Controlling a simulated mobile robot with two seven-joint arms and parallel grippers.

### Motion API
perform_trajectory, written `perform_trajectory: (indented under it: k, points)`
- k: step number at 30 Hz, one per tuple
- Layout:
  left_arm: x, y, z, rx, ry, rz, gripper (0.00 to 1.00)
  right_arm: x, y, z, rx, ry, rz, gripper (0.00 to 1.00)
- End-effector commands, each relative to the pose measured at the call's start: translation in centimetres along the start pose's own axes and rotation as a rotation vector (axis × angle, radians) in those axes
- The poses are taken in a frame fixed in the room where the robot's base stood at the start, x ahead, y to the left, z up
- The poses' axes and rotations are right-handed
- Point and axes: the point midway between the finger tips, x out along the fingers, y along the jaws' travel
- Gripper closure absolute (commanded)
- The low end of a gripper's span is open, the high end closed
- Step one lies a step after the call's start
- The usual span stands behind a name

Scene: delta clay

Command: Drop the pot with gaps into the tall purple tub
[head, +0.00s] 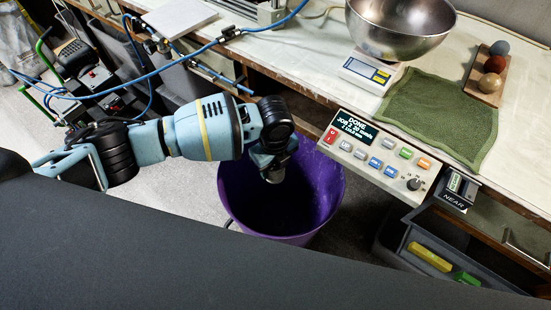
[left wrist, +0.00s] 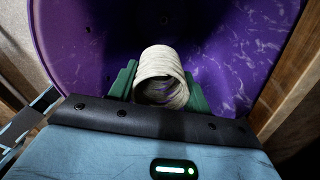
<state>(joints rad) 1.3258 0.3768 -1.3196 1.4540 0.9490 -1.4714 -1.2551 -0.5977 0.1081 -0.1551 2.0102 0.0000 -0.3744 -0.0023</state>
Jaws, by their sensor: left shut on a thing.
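The tall purple tub (head: 319,190) stands on the floor against the bench front, its mouth open upward. My left gripper (head: 273,174) points down over the mouth of the tub; its fingers are hidden in the head view. In the left wrist view, the green fingers of the left gripper (left wrist: 160,88) are shut on a pale, ribbed, round pot (left wrist: 162,62). The pot's dark open end faces the camera. The purple wall of the tub (left wrist: 75,45) surrounds it in that view. Gaps in the pot's wall cannot be made out clearly. My right gripper is not in view.
The bench edge with a control panel (head: 380,155) is close to the right of the tub. A steel bowl (head: 400,25) sits on a scale (head: 370,74). A green cloth (head: 440,115) and a board with balls (head: 487,85) lie beyond. A grey bin (head: 400,245) stands at lower right.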

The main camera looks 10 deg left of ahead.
Motion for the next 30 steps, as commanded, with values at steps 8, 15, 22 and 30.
perform_trajectory:
  k: [8,15,22,30]
  points:
    - [0.7,-0.1,0.0,0.000,-0.001,-0.003,0.75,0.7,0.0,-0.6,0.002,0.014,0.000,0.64]
    - [0.7,-0.1,0.0,0.000,-0.001,-0.003,0.36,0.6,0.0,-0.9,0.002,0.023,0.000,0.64]
    - [0.7,-0.1,0.0,0.000,-0.001,-0.002,0.26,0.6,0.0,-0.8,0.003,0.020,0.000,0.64]
    - [-0.6,-0.1,0.0,0.001,-0.001,-0.004,0.26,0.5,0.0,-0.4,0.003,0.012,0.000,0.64]
